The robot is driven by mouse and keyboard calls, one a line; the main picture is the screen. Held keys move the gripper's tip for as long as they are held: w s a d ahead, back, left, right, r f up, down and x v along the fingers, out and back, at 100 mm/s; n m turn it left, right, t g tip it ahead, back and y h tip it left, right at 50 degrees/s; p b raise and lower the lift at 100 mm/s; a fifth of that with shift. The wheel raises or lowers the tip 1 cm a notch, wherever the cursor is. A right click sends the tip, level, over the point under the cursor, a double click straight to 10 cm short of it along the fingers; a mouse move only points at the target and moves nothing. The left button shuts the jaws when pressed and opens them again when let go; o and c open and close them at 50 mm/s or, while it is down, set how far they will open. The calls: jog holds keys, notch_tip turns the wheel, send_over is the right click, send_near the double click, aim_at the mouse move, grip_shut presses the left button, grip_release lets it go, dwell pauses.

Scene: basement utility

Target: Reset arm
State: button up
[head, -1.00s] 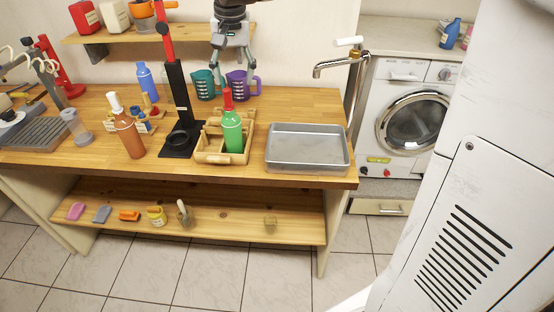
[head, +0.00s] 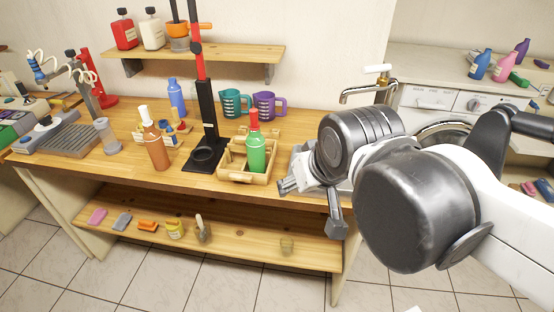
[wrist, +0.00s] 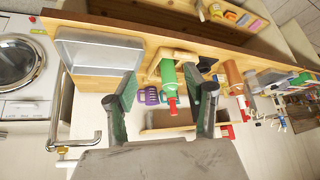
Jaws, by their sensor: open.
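My gripper (head: 313,203) is at the right end of the wooden workbench in the head view, in front of the area by the tap. Its fingers are spread and appear empty. In the wrist view, the two open fingers of my gripper (wrist: 168,90) point at the bench, with nothing seen held between them. A green bottle with a red cap (head: 256,155) stands in a wooden crate (head: 238,177) to the left of my gripper. The bottle also shows beyond the fingers in the wrist view (wrist: 169,75).
A grey metal tray (wrist: 100,52) shows in the wrist view; my arm mostly hides it in the head view. A brown bottle (head: 156,150), a black-and-red stand (head: 207,110) and two measuring jugs (head: 268,104) are on the bench. A tap (head: 365,92) rises behind my arm.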

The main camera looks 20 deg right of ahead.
jog(key=shift+s+f, duration=0.65)
notch_tip(320, 180, down, 4)
jog(key=b, duration=0.4)
jog(key=shift+f, duration=0.2)
